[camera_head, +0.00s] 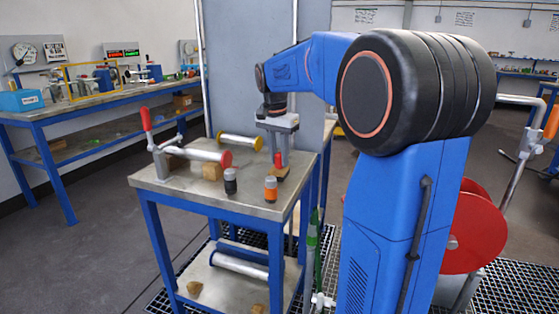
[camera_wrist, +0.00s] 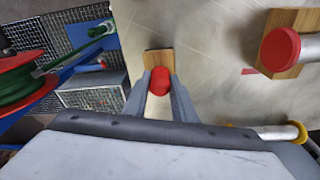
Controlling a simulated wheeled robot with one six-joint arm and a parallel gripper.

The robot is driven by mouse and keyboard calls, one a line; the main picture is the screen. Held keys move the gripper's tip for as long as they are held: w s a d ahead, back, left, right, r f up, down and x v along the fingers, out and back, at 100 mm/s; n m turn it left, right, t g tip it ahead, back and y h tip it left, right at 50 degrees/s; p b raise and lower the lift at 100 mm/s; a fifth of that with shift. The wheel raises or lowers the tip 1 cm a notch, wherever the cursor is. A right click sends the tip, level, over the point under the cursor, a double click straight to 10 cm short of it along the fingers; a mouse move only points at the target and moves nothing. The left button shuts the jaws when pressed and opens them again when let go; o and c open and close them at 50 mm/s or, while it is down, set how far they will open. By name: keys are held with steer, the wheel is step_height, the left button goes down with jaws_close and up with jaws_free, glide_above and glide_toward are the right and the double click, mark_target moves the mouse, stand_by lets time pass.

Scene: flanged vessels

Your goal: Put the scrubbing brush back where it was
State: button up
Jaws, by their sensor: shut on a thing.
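The scrubbing brush has a red knob-like grip (camera_head: 278,159) and a pale wooden block (camera_head: 282,174). It is at the right rear of the small blue-framed table (camera_head: 200,190). My gripper (camera_head: 279,152) points down with its fingers on either side of the red grip. In the wrist view, the red grip (camera_wrist: 160,80) is between my fingertips (camera_wrist: 160,88), and part of the wooden block (camera_wrist: 157,58) shows beyond it. The brush is over the tabletop, close to an edge. Whether its underside touches the top cannot be told. Bristles are hidden.
A red-capped horizontal vessel (camera_head: 205,154) rests on wooden blocks, beside a red-handled clamp (camera_head: 147,125). A yellow-ended vessel (camera_head: 238,140) lies behind. A red reel (camera_head: 475,230) stands right.

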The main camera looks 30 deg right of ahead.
steer(key=shift+f, duration=0.5)
steer(key=shift+f, duration=0.1)
steer(key=o, duration=0.9)
steer(key=shift+o, duration=0.2)
steer(key=r, duration=0.4)
steer(key=a+r, duration=0.1)
steer(key=r, duration=0.7)
steer(key=shift+s+a, duration=0.2)
steer(key=shift+s, duration=0.1)
steer(key=s+a+f+n+t, duration=0.1)
steer(key=s+a+f+n, duration=0.3)
steer(key=s+f, duration=0.3)
steer(key=s+a+f+n+t, duration=0.1)
steer(key=s+a+f+n, duration=0.3)
steer(key=s+f, duration=0.4)
steer(key=s+a+f+n+t+y, duration=0.1)
steer(key=s+a+f+n, duration=0.4)
steer(key=s, duration=0.9)
step_height(320, 180, down, 3)
steer(key=shift+s+a+f+t, duration=0.2)
steer(key=shift+s+a+t, duration=0.15)
steer(key=shift+a+t, duration=0.35)
